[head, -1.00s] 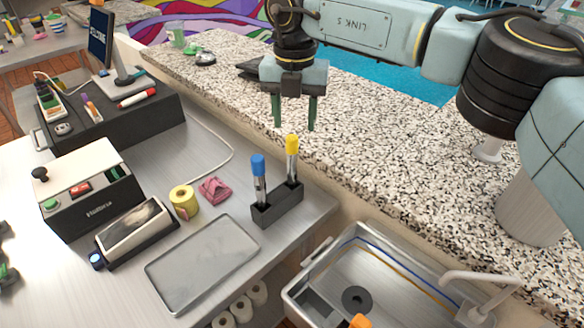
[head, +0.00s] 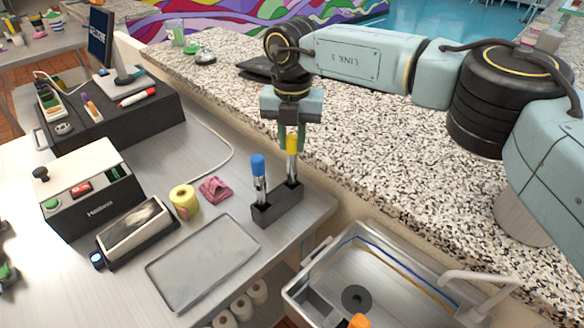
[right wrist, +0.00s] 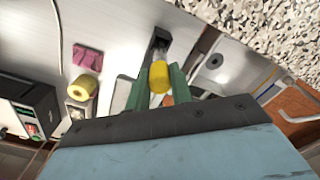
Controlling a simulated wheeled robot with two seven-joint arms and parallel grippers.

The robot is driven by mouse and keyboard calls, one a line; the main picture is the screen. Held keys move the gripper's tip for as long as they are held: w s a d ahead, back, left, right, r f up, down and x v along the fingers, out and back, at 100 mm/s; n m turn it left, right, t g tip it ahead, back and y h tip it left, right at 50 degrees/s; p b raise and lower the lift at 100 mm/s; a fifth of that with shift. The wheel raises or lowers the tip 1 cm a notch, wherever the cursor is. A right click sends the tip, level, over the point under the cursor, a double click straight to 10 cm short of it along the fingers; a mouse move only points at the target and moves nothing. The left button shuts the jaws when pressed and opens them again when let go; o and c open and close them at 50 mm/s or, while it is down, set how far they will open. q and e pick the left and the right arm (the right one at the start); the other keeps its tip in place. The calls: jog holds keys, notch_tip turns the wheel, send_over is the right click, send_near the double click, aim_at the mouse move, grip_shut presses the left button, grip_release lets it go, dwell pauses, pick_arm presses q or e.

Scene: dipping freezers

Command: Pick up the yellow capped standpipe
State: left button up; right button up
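The yellow capped standpipe (head: 292,167) stands upright in the right end of a small black rack (head: 279,207) on the metal worktop. Its yellow cap also shows in the right wrist view (right wrist: 159,77). My right gripper (head: 292,147) is above the rack with its green fingers on both sides of the yellow cap. The fingers are drawn close and appear to touch the cap in the right wrist view. A blue capped standpipe (head: 258,178) stands upright in the left end of the same rack. My left gripper is not in view.
A metal tray (head: 203,262), yellow tape roll (head: 184,201) and pink cloth (head: 215,189) lie left of the rack. A speckled stone counter (head: 400,150) rises behind it. A sink (head: 375,270) with a tap (head: 480,283) is at lower right.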

grip_shut()
jog(key=shift+r, duration=0.1)
